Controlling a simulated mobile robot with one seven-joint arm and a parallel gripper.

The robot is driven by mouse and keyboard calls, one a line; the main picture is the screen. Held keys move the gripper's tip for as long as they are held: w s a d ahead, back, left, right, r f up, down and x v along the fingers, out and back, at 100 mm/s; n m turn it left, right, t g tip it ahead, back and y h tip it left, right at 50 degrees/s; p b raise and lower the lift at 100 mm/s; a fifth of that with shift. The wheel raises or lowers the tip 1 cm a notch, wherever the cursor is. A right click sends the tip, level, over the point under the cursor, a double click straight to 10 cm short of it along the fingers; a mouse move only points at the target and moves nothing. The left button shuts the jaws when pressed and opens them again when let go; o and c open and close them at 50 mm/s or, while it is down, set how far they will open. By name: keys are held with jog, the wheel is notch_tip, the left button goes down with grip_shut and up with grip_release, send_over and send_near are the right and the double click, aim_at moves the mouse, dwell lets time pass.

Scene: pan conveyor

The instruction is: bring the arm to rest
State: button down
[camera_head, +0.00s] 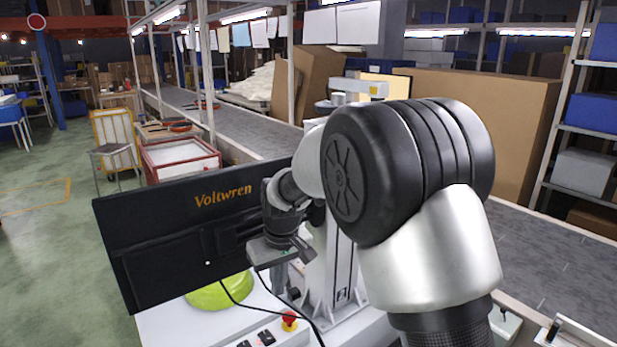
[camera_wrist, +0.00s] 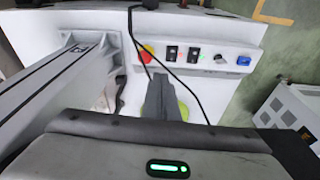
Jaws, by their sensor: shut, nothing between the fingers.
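My gripper (camera_wrist: 161,88) is shut and empty in the wrist view, its dark fingers close together above a white worktop. In the head view it hangs beside the black screen, partly hidden by my own folded arm, which fills the middle right. A lime-green round object (camera_head: 219,291) lies on the white worktop below the screen, its top partly covered by the screen. A bit of it also shows beside my fingers in the wrist view (camera_wrist: 184,110). I cannot tell from these views whether the fingers are clear of it.
The black Voltwren screen (camera_head: 170,240) stands left of my gripper. Black cables run close by the fingers. A red stop button (camera_head: 289,320) and switches sit on the worktop. A grey conveyor belt (camera_head: 550,265) runs behind my arm. Green floor (camera_head: 45,240) is open at left.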

jog(key=s+d+r+m+t+p, duration=0.1)
jog(key=s+d+r+m+p, duration=0.1)
jog(key=s+d+r, duration=0.6)
jog(key=s+d+r+m+t+p, duration=0.15)
jog(key=s+d+r, duration=0.35)
jog(key=r, duration=0.6)
jog(key=s+d+r+m+p, duration=0.1)
jog(key=s+d+r, duration=0.1)
jog(key=s+d, duration=0.2)
jog(key=s+d+r+m+t+h+p, duration=0.1)
jog(key=s+d+r+m+p, duration=0.1)
jog(key=s+d, duration=0.3)
jog(key=s, duration=0.4)
jog(key=shift+s, duration=0.3)
